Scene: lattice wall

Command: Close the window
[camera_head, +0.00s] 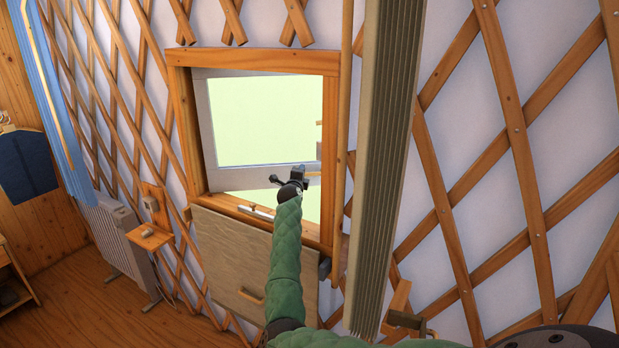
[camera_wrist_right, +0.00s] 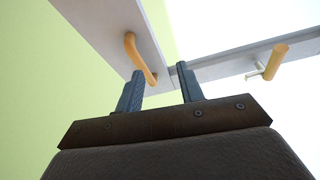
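The window is a pale grey sash (camera_head: 205,130) inside a wooden frame (camera_head: 185,120) in the head view. The sash is swung away from the frame, with a gap below its bottom rail. My right gripper (camera_head: 290,178) is at the sash's lower rail. In the right wrist view, the fingers of my right gripper (camera_wrist_right: 158,72) are apart. A curved orange handle (camera_wrist_right: 133,50) on a grey rail has its lower end near the gap between the fingertips; I cannot tell whether they touch. A wooden peg (camera_wrist_right: 275,62) sits on the other rail. My left gripper is out of view.
A lattice wall (camera_head: 500,80) surrounds the window. A hanging pleated blind (camera_head: 385,150) is close on the right. Below the frame is a wooden panel (camera_head: 225,255) with a small handle (camera_head: 251,297). A radiator (camera_head: 120,250) and blue curtain (camera_head: 50,95) are at left.

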